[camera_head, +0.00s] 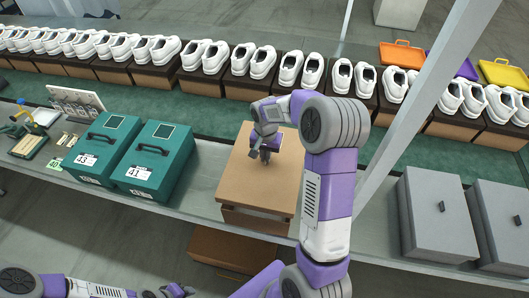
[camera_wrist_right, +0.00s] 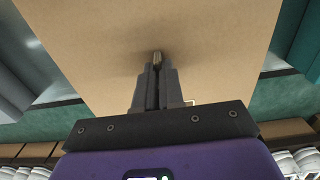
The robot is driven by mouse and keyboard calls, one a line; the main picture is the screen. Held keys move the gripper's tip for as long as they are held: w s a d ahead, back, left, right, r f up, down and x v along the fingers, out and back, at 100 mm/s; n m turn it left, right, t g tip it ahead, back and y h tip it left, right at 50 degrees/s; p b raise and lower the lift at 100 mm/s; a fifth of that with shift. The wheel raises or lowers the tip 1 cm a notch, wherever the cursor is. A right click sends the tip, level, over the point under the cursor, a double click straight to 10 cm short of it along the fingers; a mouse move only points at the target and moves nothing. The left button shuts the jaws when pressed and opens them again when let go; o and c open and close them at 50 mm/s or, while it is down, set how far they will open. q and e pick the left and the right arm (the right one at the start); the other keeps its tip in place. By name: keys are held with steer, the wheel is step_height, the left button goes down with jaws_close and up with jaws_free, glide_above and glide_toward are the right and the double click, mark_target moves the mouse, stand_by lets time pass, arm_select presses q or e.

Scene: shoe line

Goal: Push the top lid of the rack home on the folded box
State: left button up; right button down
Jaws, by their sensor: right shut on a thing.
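The tan top lid (camera_head: 262,185) lies flat on the brown folded box (camera_head: 255,221) on the grey bench. It fills most of the right wrist view (camera_wrist_right: 225,45). My right gripper (camera_head: 262,154) is over the far half of the lid. In the right wrist view its fingers (camera_wrist_right: 156,75) are close together on a small knob (camera_wrist_right: 157,57) that stands on the lid. The fingers hide most of the knob. Whether a gap remains under the lid is too small to tell. My left gripper (camera_head: 168,292) is at the bottom edge, away from the box, its fingers unclear.
Two teal cases (camera_head: 158,163) stand left of the box, and two grey cases (camera_head: 436,215) stand right. A row of white shoes on brown boxes (camera_head: 255,88) runs along the green belt behind. A slanted pale post (camera_head: 408,120) rises right of my arm. A brown box (camera_head: 232,249) sits below the bench.

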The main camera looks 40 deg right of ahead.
steer(key=shift+f+b, duration=1.65)
steer(key=shift+f, duration=0.75)
steer(key=shift+a, duration=0.2)
steer(key=shift+f+b, duration=1.55)
steer(key=shift+f, duration=0.45)
steer(key=c, duration=1.2)
jaws_free()
steer(key=shift+o, duration=0.2)
steer(key=shift+r, duration=0.1)
